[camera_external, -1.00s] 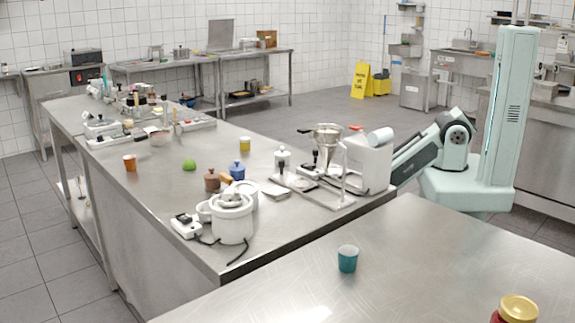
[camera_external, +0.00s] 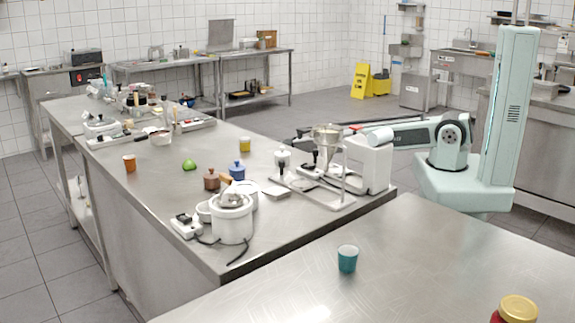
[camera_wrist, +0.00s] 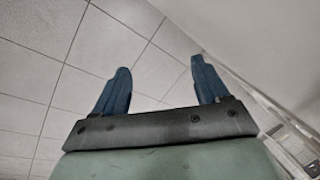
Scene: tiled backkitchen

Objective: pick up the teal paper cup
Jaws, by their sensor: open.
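The teal paper cup (camera_external: 347,259) stands upright on the bare near metal table, toward that table's left part. My arm reaches left from its base behind the white machine on the other table, far from the cup. My gripper (camera_wrist: 160,64) shows in the wrist view with its two dark blue fingers spread apart and nothing between them. The cup is not in the wrist view. In the external view the gripper is small and partly hidden, so its fingers are hard to make out.
The near table (camera_external: 440,255) is mostly clear, with a gold-lidded jar (camera_external: 517,309) at the lower right.

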